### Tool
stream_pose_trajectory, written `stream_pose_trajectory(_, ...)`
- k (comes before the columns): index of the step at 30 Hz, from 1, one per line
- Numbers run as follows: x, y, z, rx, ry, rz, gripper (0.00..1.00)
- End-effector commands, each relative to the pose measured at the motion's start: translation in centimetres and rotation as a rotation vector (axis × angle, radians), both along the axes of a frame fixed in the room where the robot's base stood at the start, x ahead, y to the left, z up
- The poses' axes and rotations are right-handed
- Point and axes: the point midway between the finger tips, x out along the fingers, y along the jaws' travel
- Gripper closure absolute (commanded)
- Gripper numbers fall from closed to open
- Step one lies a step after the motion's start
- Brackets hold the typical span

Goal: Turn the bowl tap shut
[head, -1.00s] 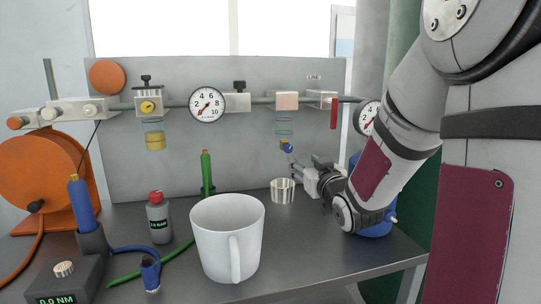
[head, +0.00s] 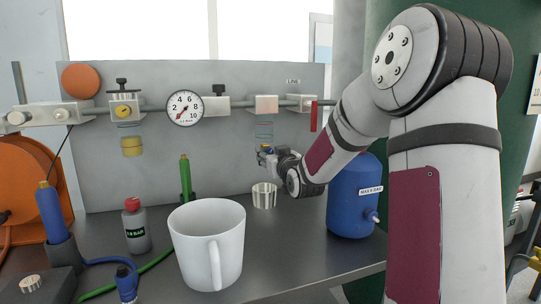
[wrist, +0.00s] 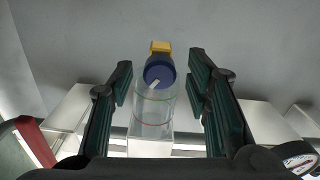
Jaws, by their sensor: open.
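The bowl tap (wrist: 159,71) is a blue round knob with a pale mark and a yellow tip, at the end of a clear bowl (wrist: 152,112). In the head view the clear bowl (head: 264,131) hangs under a pale block on the wall line, and the tap at its lower end is partly hidden by my gripper (head: 268,155). In the wrist view my gripper (wrist: 160,75) is open, with one dark green-padded finger on each side of the tap. Gaps show between both fingers and the knob.
A metal cup (head: 264,196) stands below my gripper. A white mug (head: 207,245), a grey bottle with red cap (head: 136,227) and a blue tank (head: 355,198) stand on the bench. A red lever (head: 313,116) hangs right of the bowl. A gauge (head: 185,108) is left of it.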

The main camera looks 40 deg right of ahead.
Motion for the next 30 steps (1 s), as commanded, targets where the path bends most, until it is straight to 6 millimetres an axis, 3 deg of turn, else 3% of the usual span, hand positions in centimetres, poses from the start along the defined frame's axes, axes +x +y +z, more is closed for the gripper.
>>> stream_pose_trajectory(4,-0.02,0.01,0.0,0.0,0.0,0.0,0.58)
stream_pose_trajectory(9,-0.03,-0.01,0.0,0.0,0.0,0.0,0.96)
stream_pose_trajectory(10,-0.03,-0.01,0.0,0.0,0.0,0.0,1.0)
stream_pose_trajectory(20,-0.02,-0.03,-0.1,-0.032,0.008,-0.001,1.0)
stream_pose_trajectory(30,0.07,0.11,-0.25,-0.232,0.063,0.0,1.0)
